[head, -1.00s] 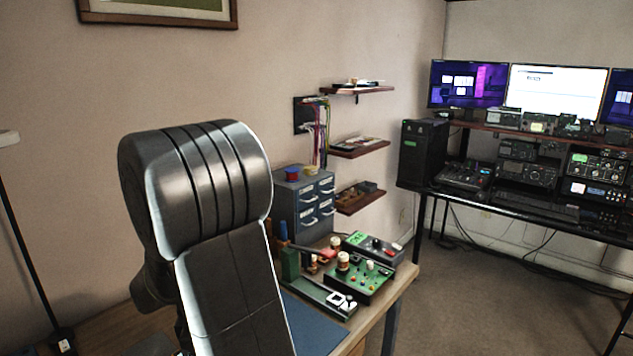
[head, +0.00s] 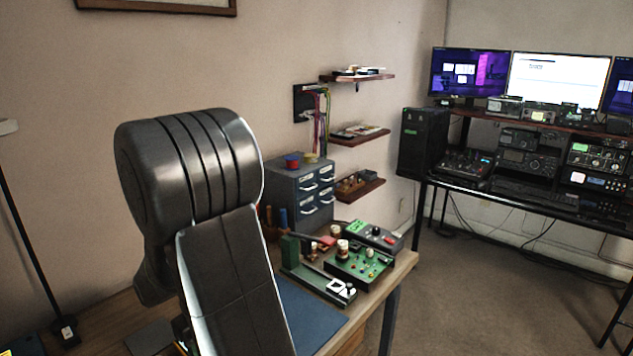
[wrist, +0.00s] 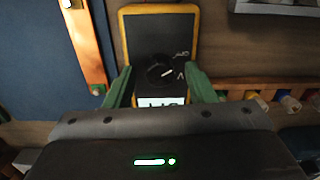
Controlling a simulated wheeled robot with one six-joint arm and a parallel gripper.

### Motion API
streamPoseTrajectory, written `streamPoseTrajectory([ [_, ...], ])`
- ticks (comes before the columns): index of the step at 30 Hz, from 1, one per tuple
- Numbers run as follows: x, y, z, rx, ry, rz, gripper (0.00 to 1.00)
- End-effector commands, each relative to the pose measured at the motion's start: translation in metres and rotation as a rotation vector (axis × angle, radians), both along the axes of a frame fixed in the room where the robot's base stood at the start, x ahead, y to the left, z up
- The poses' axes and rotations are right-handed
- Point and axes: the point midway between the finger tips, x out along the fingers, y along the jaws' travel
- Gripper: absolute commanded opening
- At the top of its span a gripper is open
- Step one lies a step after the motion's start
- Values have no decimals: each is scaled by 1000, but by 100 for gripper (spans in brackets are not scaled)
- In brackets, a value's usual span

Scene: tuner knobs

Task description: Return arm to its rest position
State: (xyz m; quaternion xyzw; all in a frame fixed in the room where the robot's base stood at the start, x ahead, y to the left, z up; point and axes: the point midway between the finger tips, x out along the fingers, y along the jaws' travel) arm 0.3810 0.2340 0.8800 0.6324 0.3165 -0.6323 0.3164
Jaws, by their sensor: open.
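My gripper (wrist: 159,72) shows in the wrist view with two green fingers spread apart. It is open, and a dark panel with a yellow edge (wrist: 131,38) shows beyond and between the fingers. A round black knob (wrist: 160,72) with a white mark sits on that panel. I cannot tell how far the fingertips are from the panel, and nothing is seen held. In the head view, my dark arm link rises large at the left centre in front of the desk (head: 325,340); my gripper is not seen there.
A green knob panel (head: 358,265), a grey box with a red button (head: 372,237) and a flat dark device (head: 318,281) crowd the desk's right end. A blue-grey drawer cabinet (head: 292,190) stands behind. Shelves (head: 357,134) hang on the wall. A black equipment table (head: 520,195) stands right.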

Motion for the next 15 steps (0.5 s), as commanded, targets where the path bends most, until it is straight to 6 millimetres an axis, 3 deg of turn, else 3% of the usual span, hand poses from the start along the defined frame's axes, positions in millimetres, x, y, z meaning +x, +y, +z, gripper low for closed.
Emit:
streamPoseTrajectory([
  [15,0,0,0,0,0,-413,50],
])
